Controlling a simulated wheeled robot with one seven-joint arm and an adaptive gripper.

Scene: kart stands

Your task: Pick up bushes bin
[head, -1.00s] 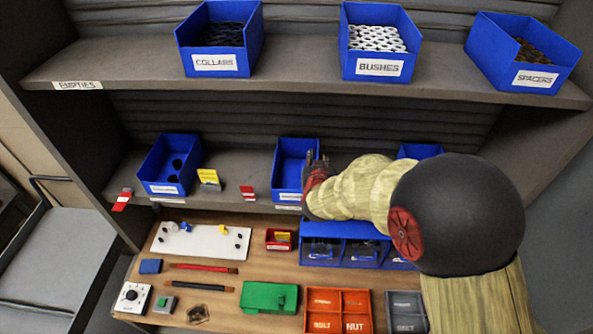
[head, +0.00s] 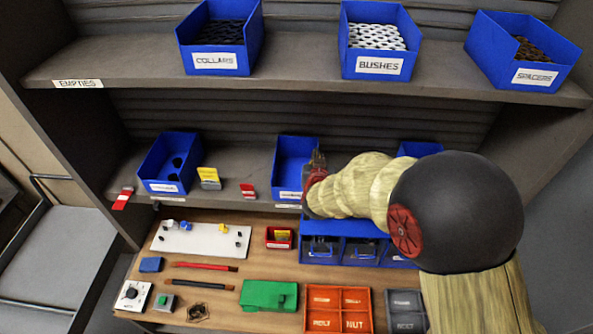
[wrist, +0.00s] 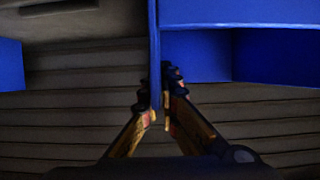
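A blue bin (head: 379,78) labelled BUSHES, full of pale ring-like parts, stands on the upper shelf. Below it on the lower shelf is an empty blue bin (head: 292,155), its label partly visible but unreadable. My gripper (head: 318,160) is at this lower bin's right side wall. In the wrist view my gripper (wrist: 159,105) has its fingers close together on either side of a thin blue wall (wrist: 154,50), pinching it. The bin still rests on the shelf.
COLLARS (head: 221,60) and SPACERS (head: 530,62) bins flank the bushes bin above. Another blue bin (head: 168,165) with a few dark parts stands at lower left. A bin (head: 420,149) behind my arm is mostly hidden. Blue compartments (head: 340,228) lie below my gripper.

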